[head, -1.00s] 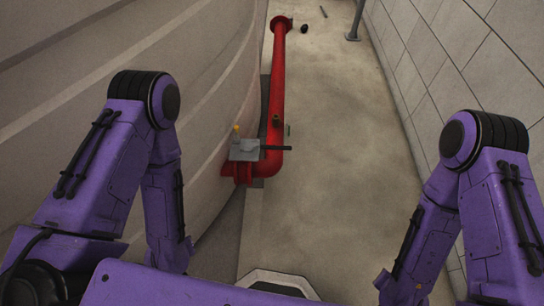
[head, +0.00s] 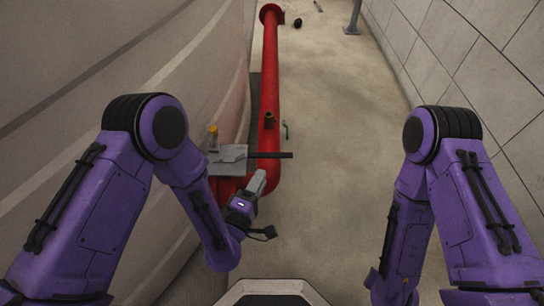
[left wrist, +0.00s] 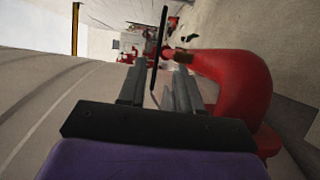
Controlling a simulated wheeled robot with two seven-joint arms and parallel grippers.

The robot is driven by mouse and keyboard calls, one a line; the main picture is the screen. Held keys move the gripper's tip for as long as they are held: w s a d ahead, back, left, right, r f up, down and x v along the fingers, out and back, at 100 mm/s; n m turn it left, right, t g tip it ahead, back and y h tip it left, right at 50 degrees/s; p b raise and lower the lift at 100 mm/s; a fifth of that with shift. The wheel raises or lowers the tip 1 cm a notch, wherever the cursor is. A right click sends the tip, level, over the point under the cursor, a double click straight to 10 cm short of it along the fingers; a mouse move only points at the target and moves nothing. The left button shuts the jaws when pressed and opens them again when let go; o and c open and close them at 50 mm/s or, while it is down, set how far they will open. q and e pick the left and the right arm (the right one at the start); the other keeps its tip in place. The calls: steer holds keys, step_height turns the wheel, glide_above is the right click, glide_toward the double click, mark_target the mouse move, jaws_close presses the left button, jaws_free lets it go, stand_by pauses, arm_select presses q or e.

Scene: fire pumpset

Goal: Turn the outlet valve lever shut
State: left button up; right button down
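The outlet valve lever (head: 270,155) is a dark bar on top of a grey valve block (head: 229,182). It points right, across the red pipe (head: 270,75). My left gripper (head: 258,180) is just on the near side of the lever, below it in the head view. In the left wrist view my left gripper (left wrist: 157,85) is open. The lever (left wrist: 158,45) shows as a dark upright bar in line with the gap between the fingers. I cannot tell whether they touch it. My right gripper is out of view; only its arm shows.
The red pipe's bend (left wrist: 235,80) lies close beside the fingers. A big pale tank wall (head: 110,70) stands at left and a block wall (head: 480,60) at right.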

mark_target(272, 154)
arm_select(q)
steer(key=b+x, duration=0.1)
steer(key=x, duration=0.8)
steer(key=shift+w+r, duration=0.15)
steer(key=shift+w, duration=0.25)
steer(key=shift+c, duration=0.3)
jaws_close()
